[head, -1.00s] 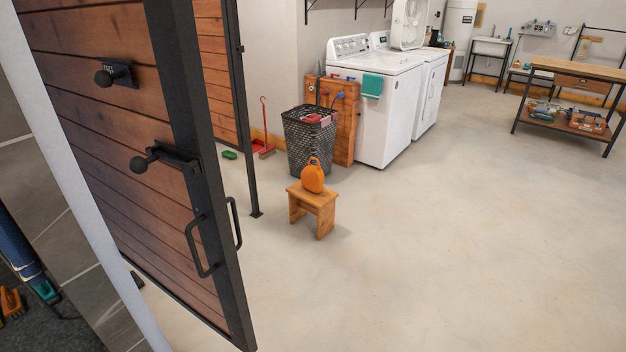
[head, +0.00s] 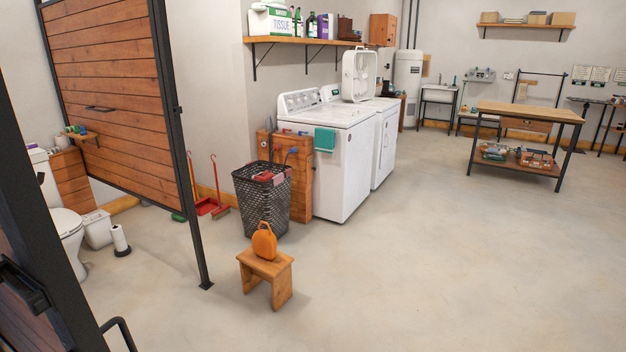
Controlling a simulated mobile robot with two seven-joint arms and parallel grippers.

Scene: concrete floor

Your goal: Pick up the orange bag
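The orange bag (head: 264,242) stands upright on a small wooden stool (head: 266,268), in the lower middle of the head view. It is rounded, with a loop handle at its top. The stool stands on the concrete floor in front of a black laundry basket. Neither of my grippers shows in the head view.
The black basket (head: 262,200) stands behind the stool, beside a white washer (head: 340,165). A wooden partition (head: 120,95) with a black post is on the left, and a dark door edge (head: 50,240) is close at the left. The floor (head: 430,260) to the right is clear.

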